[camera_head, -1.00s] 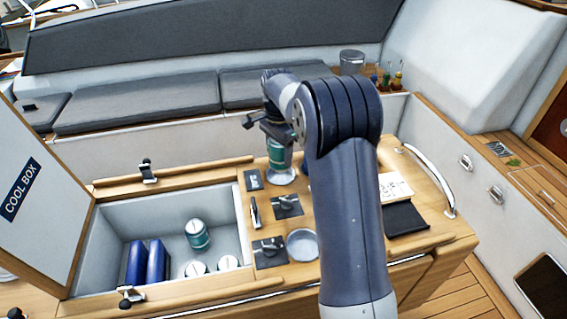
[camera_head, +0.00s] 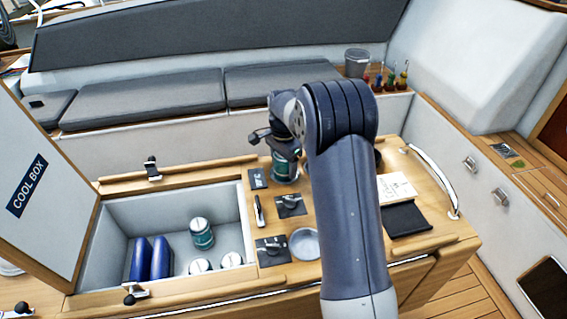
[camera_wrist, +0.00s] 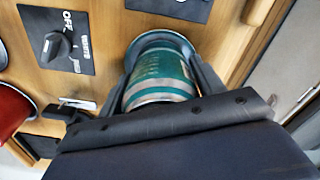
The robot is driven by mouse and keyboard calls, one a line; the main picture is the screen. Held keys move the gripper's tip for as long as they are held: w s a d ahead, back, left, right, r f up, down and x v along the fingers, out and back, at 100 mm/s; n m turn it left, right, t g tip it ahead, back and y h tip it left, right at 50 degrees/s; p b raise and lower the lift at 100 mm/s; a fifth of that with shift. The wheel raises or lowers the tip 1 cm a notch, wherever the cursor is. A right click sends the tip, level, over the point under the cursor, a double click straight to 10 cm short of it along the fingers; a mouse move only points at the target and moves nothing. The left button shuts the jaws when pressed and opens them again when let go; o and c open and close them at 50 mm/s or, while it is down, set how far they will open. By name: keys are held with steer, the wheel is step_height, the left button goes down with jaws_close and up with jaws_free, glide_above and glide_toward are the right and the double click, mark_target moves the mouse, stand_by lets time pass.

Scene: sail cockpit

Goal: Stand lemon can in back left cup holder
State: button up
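A teal can with silver bands (camera_head: 286,168) is upright at the back left cup holder, whose metal rim (camera_wrist: 163,37) shows around the can's far end in the wrist view. The can's lower end appears to sit inside the rim; how deep I cannot tell. I cannot read a lemon label on it. My gripper (camera_head: 284,150) is above the holder, with its fingers against both sides of the can; the can (camera_wrist: 158,80) shows between them in the wrist view.
The front left cup holder (camera_head: 304,244) is empty. Switch panels (camera_head: 291,205) lie left of the holders. The open cool box (camera_head: 120,213) holds several cans and blue packs (camera_head: 150,260). A notebook (camera_head: 396,187) and a rail (camera_head: 433,178) are at right. A red object (camera_wrist: 14,108) shows at the wrist view's left.

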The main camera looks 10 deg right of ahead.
steer(key=o, duration=0.3)
step_height(320, 180, up, 13)
steer(key=shift+f+b, duration=0.1)
steer(key=shift+b, duration=0.35)
steer(key=shift+f, duration=0.1)
step_height(320, 180, down, 12)
steer(key=shift+f+p, duration=0.2)
steer(key=shift+p, duration=0.3)
steer(key=shift+r, duration=0.95)
